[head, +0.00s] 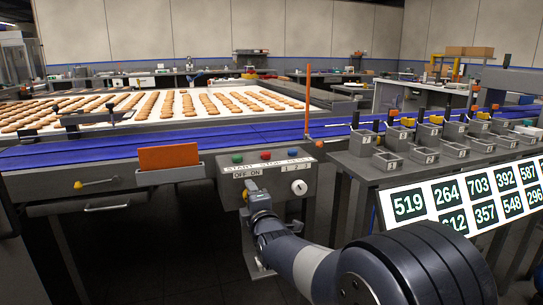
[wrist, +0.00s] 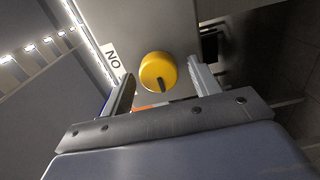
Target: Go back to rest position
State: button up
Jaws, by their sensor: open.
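My gripper (head: 258,196) is at the front face of a grey control box (head: 281,190), below its OFF/ON label (head: 258,174). In the wrist view my gripper (wrist: 160,68) is open, with one finger on each side of a round yellow knob (wrist: 158,66) with a dark pointer mark. Small gaps seem to show between the knob and the fingers; I cannot tell if either touches. In the head view my gripper mostly hides the knob. The box also has a green button (head: 237,158), a red button (head: 265,155), a blue button (head: 292,153) and a white key dial (head: 299,187).
A blue conveyor (head: 200,134) with rows of biscuits behind it runs past the box. An orange card (head: 168,158) stands in a holder at left. Small metal bins (head: 425,155) and a number panel (head: 440,231) stand at right. A thin orange post (head: 308,100) rises nearby.

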jog(key=shift+s, duration=0.1)
jog(key=p+v, duration=0.2)
jog(key=v, duration=0.9)
jog(key=w+a+m+p, duration=0.3)
jog(key=w+m+p, duration=0.7)
jog(key=m, duration=0.8)
jog(key=shift+w+r+p, duration=0.25)
jog(key=shift+w+p, duration=0.1)
jog(key=shift+p, duration=0.15)
jog(key=shift+a, duration=0.1)
dwell(0.3)
jog(key=shift+s, duration=0.1)
